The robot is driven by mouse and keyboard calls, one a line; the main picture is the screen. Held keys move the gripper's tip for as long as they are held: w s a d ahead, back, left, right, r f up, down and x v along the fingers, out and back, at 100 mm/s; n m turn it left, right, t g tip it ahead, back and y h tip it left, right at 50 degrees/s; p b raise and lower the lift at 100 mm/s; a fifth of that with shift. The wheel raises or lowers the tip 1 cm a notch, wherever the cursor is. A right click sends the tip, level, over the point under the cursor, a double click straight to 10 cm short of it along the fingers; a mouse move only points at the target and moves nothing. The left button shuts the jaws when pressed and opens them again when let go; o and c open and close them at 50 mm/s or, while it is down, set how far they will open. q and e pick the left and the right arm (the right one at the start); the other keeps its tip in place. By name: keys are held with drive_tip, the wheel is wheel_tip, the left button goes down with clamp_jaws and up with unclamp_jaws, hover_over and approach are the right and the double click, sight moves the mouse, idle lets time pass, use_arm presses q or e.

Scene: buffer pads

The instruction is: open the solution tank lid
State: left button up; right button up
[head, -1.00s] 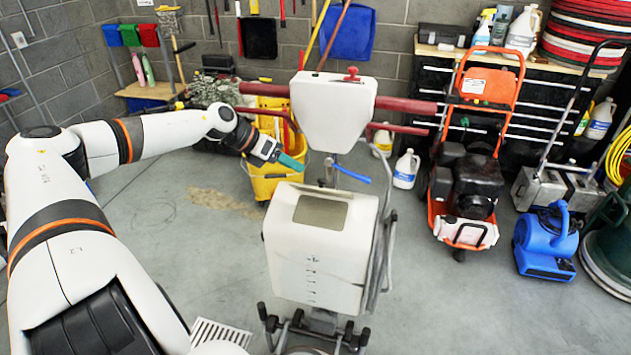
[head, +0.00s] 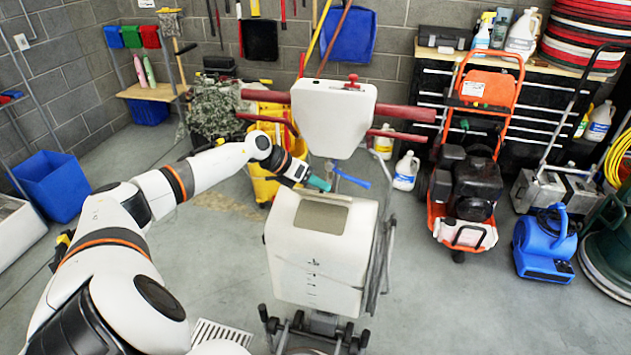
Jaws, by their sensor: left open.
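The white solution tank (head: 310,268) hangs on the front of the upright floor machine in the middle of the view. A flat grey-beige rectangular panel (head: 321,217), which looks like its lid, lies in the tank's sloping top face. My left gripper (head: 318,183), with teal fingertips, is just above the tank's upper rear edge, behind the panel. It is open and appears empty; the gap between its fingers is hard to see. Whether it touches the tank, I cannot tell. My right gripper is out of view.
The machine's white head (head: 333,115) and red handles (head: 405,111) stand above the tank. A blue lever (head: 352,179) sits right of my left gripper. A yellow mop bucket (head: 268,165) stands behind.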

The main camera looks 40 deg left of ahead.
use_arm(q)
drive_tip(key=shift+c, duration=0.3)
clamp_jaws()
drive_tip(key=shift+w, duration=0.1)
